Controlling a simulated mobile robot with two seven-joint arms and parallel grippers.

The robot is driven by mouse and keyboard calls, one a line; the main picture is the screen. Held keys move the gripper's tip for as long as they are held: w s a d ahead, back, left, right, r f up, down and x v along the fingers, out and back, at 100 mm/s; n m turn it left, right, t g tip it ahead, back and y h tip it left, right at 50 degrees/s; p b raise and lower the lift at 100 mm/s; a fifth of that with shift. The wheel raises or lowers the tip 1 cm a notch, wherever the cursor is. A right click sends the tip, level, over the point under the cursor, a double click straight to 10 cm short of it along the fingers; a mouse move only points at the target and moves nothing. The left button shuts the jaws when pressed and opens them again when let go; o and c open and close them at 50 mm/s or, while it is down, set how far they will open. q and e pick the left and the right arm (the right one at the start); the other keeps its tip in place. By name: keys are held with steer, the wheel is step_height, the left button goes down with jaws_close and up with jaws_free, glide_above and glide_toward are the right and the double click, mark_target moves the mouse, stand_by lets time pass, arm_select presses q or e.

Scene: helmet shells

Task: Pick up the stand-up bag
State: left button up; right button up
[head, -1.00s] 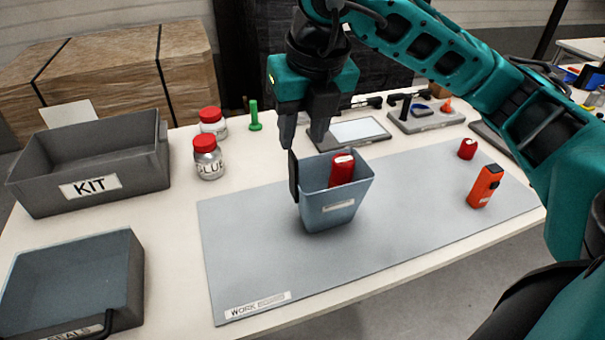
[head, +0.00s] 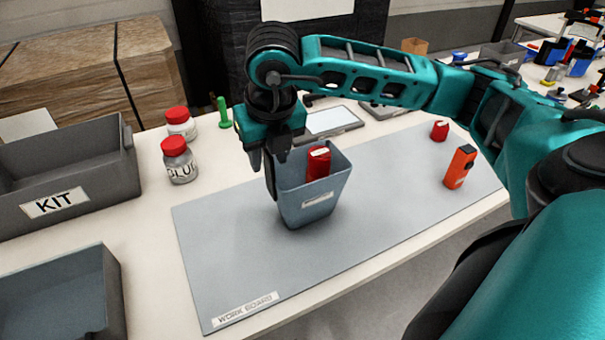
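My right gripper (head: 268,162) points down at the left wall of a blue-grey bin (head: 312,205) on the work board. Its two fingers are apart, on either side of an upright black plate (head: 270,182) at that wall; I cannot tell whether they touch it. A red item with a pale top (head: 318,163) stands in the bin, its lower part hidden. Another red item (head: 439,131) stands at the board's far right. Nothing is plainly recognisable as a stand-up bag; either red item could be it. My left gripper is not in view.
The grey KIT bin (head: 60,165) and another open bin (head: 60,300) stand at left. An orange device (head: 460,167) is at right. The front of the work board (head: 250,270) is clear.

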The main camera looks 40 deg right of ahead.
steer(key=shift+x, duration=1.2)
jaws_close()
